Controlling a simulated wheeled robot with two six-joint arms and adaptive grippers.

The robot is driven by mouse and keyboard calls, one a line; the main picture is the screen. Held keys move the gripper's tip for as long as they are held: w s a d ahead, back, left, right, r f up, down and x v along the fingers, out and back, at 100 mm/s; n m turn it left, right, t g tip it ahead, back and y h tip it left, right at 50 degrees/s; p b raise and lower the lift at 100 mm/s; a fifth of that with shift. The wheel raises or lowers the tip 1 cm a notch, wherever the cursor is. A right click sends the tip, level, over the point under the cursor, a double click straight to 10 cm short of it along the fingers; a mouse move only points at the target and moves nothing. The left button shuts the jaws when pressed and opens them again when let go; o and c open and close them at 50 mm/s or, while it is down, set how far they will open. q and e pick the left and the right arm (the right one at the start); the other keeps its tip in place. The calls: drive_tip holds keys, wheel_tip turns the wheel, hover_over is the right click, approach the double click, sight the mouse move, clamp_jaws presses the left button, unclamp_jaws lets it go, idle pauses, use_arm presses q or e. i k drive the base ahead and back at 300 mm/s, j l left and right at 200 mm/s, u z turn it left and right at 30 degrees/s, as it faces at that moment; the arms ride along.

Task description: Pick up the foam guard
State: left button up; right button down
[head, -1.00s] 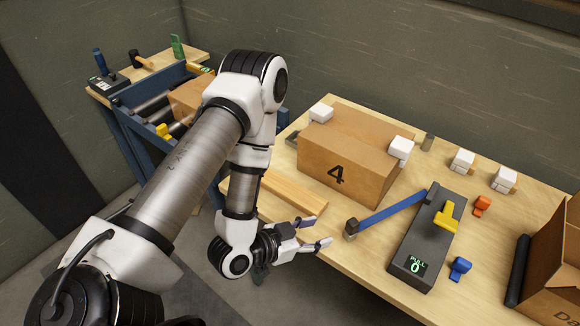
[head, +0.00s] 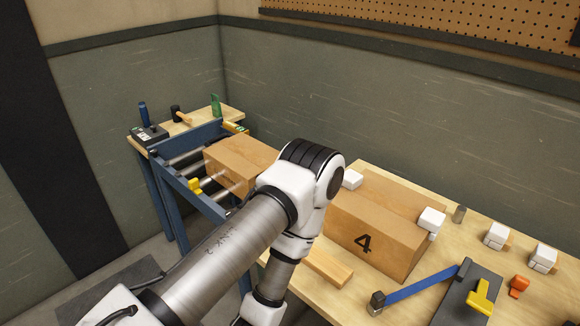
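Several white blocky pieces look like foam guards. One white guard (head: 352,178) sits at the far left corner of the cardboard box marked 4 (head: 340,222), and another white guard (head: 431,220) sits at its right corner. Two more white guards, a nearer-left one (head: 497,235) and a right one (head: 543,257), rest apart on the wooden table at the right. My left arm crosses the lower middle of the head view, but its gripper is below the picture edge. My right gripper is not in view.
A blue-framed roller conveyor (head: 172,192) holds a plain cardboard box (head: 240,158) at the left. A dark device with a blue bar (head: 420,283) and yellow handle (head: 482,296) stands at the front right. A wooden strip (head: 328,268) lies before box 4.

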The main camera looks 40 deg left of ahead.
sight(353, 179)
drive_tip(key=u, duration=0.75)
